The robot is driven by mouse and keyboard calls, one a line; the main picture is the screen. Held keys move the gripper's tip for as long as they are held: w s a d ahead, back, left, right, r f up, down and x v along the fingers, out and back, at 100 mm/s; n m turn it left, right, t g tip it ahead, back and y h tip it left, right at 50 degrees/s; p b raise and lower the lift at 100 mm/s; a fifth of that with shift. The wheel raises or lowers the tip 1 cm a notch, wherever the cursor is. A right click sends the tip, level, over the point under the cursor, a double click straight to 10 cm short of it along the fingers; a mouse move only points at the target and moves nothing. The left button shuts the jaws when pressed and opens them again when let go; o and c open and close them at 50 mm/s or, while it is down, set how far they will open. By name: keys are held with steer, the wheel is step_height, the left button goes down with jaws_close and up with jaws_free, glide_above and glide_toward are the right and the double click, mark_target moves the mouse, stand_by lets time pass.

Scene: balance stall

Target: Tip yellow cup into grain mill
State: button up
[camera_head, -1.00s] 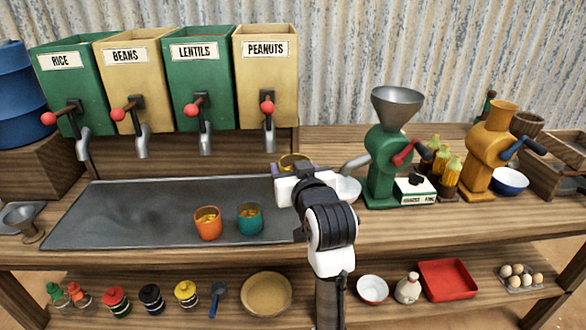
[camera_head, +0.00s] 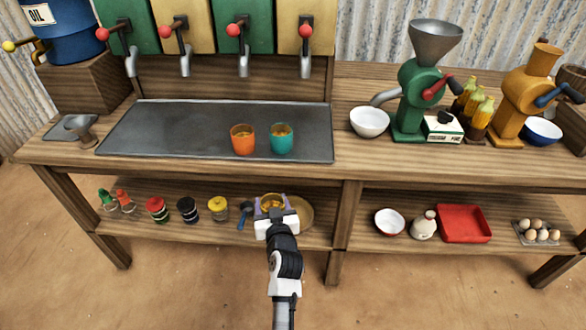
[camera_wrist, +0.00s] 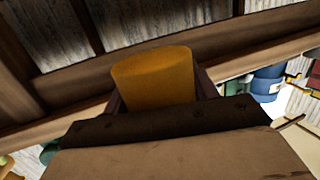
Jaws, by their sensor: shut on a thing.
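The yellow cup (camera_head: 271,203) is between the jaws of my gripper (camera_head: 273,209), in front of the bench and seen against its lower shelf. It looks upright in the head view, with golden contents showing at its mouth. In the wrist view the cup (camera_wrist: 152,80) fills the middle, between the dark fingers. A green mill (camera_head: 410,105) with a grey funnel hopper (camera_head: 435,42) and red crank stands on the bench at the right, apart from the cup. A second, orange mill (camera_head: 520,95) with a blue crank stands farther right.
Orange (camera_head: 243,142) and teal (camera_head: 282,141) cups stand on the dark tray (camera_head: 180,130). A white bowl (camera_head: 369,122) sits left of the green mill, a box (camera_head: 443,128) at its right. The bench edge lies between my gripper and the mills.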

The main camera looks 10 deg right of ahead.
steer(key=a+f, duration=0.3)
steer(key=f, duration=0.6)
steer(key=a+f, duration=0.4)
steer(key=f, duration=0.5)
steer(key=shift+s, duration=0.1)
